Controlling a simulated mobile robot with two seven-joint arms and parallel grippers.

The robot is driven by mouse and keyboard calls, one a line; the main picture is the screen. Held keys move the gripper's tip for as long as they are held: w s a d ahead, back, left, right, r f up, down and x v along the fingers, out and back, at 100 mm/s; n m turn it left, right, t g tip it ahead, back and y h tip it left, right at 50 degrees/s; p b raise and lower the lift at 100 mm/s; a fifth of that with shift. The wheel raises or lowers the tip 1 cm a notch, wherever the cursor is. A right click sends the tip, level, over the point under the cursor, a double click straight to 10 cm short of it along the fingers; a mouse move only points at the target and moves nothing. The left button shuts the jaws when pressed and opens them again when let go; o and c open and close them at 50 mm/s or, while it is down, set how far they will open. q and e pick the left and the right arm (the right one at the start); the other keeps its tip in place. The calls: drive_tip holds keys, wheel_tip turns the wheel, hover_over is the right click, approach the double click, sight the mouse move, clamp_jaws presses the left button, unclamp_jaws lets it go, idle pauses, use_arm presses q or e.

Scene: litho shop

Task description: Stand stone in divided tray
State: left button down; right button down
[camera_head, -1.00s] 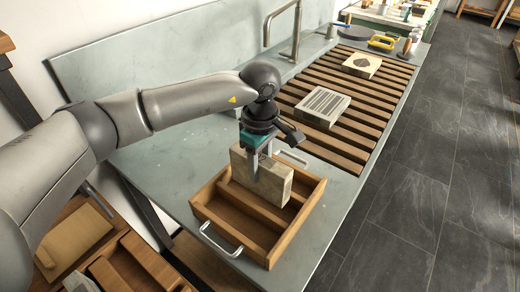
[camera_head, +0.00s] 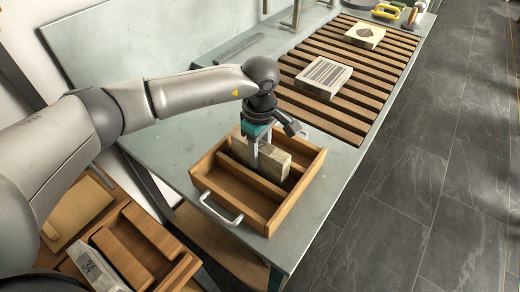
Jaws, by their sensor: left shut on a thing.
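A beige stone slab (camera_head: 273,163) stands on edge in the wooden divided tray (camera_head: 283,222), its lower part hidden behind the tray's divider and walls. I cannot tell whether its bottom touches the tray floor. My left gripper (camera_head: 254,161) comes down from above and is shut on the slab near its left end. The tray sits on the grey counter near its front edge, with a metal handle (camera_head: 222,212) on the near side. The front compartment (camera_head: 238,190) is empty. My right gripper is not in view.
A slatted wooden rack (camera_head: 345,111) lies behind the tray, holding a stone with stripes (camera_head: 323,77) and one with a dark diamond (camera_head: 364,36). Wooden boxes (camera_head: 130,250) are at lower left, one with a stone numbered 34 (camera_head: 92,267). Counter left of the tray is clear.

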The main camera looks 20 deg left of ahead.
use_arm(q)
drive_tip(key=shift+c, duration=2.1)
unclamp_jaws()
wheel_tip(320, 180, up, 12)
drive_tip(key=shift+r+p, duration=0.1)
drive_tip(key=shift+p, duration=0.55)
